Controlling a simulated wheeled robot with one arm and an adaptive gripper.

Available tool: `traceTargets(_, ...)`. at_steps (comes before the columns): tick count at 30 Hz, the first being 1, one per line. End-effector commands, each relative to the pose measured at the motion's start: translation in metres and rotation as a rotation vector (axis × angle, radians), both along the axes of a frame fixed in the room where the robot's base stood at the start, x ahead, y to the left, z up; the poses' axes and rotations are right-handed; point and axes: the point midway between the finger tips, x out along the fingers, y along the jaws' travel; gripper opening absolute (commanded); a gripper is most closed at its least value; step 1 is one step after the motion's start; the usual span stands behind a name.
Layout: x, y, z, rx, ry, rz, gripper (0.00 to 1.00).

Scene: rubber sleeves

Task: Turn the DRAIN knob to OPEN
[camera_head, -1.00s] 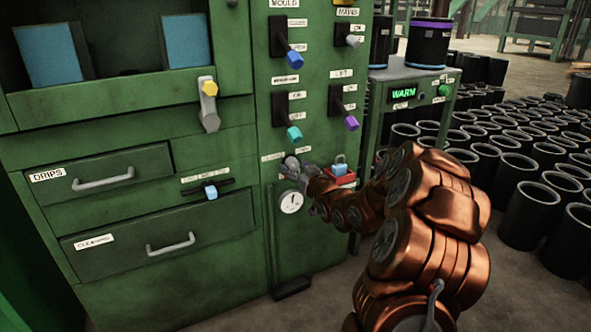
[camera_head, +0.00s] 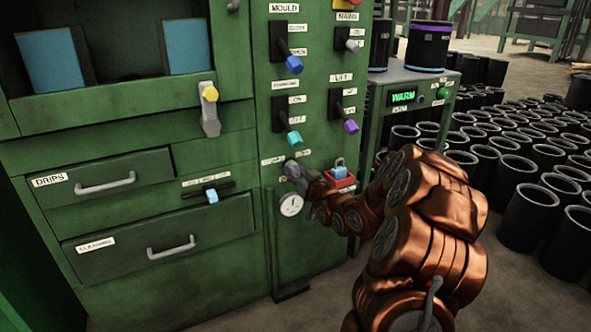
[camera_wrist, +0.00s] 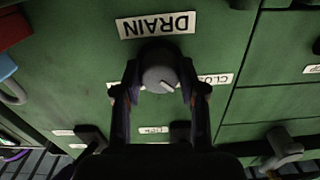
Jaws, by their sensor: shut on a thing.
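The DRAIN knob (camera_wrist: 159,74) is a round grey knob on the green panel, seen in the wrist view under an upside-down DRAIN label (camera_wrist: 156,25). A pale mark on its face points to the lower right of that view. A label starting "CLO" (camera_wrist: 216,79) is to its right, partly hidden by a finger. Another label at its left is mostly hidden. My gripper (camera_wrist: 159,82) is shut on the knob, one finger on each side. In the head view my gripper (camera_head: 293,170) is at the panel, above a round white gauge, and it hides the knob.
The gauge (camera_head: 291,205) is just below my gripper. A red block with a blue padlock (camera_head: 340,176) is close by on the right. The teal-tipped switch (camera_head: 294,138) is above. Drawers (camera_head: 105,182) are at left; black sleeves (camera_head: 530,205) crowd the floor at right.

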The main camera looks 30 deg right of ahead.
Motion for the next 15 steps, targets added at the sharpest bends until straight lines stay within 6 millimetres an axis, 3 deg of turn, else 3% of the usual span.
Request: traceTargets(15,0.0000,0.0014,0.0062,0.356,-0.026,0.001,0.06)
